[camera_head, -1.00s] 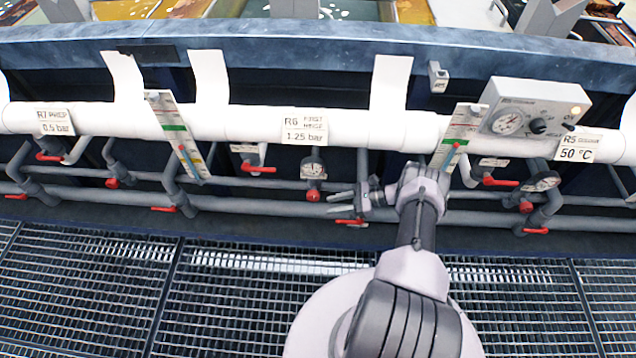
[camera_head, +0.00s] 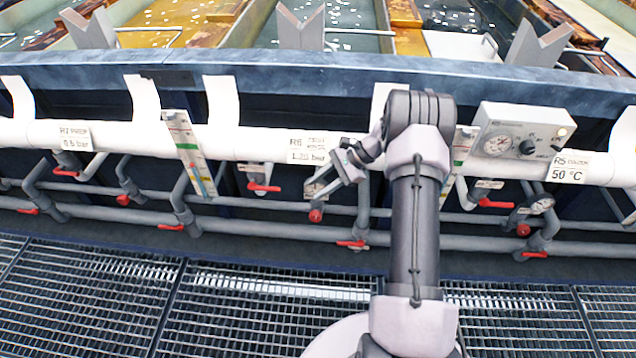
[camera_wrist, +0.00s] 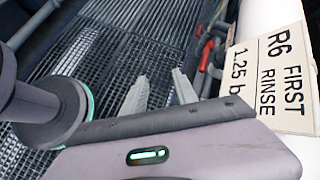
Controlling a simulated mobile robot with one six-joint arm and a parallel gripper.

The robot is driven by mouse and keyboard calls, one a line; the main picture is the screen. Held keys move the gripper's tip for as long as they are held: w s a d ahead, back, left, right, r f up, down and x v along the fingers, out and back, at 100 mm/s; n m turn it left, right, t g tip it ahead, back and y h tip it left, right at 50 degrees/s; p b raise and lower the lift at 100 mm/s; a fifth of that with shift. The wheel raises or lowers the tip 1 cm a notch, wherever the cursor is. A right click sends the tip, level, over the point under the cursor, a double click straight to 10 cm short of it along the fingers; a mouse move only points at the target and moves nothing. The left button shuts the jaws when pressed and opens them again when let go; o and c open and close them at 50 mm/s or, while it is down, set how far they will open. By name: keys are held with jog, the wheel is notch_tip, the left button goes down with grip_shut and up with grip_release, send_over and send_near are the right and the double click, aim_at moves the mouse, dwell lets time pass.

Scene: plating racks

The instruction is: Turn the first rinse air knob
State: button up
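The first rinse label plate (camera_head: 308,148), marked R6, hangs on the white pipe in the head view; it also shows large in the wrist view (camera_wrist: 272,80), reading 1.25 bar. A small red round knob (camera_head: 316,215) sits below it, under a gauge that my gripper now mostly covers. My gripper (camera_head: 314,186) is just above the knob in the picture, apart from it, with nothing held. In the wrist view my two grey fingers (camera_wrist: 160,94) stand apart. Red parts (camera_wrist: 205,48) show beyond them; I cannot tell which one is the knob.
Red lever handles sit close by, one to the left (camera_head: 264,187) and one below (camera_head: 352,244). A strip gauge (camera_head: 190,152) hangs left. A grey control box (camera_head: 522,130) stands right. The grated floor (camera_head: 250,305) is clear. The blue tank edge (camera_head: 300,70) runs above.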

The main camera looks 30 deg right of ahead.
jog(key=shift+a+r, duration=0.25)
jog(key=shift+r, duration=0.45)
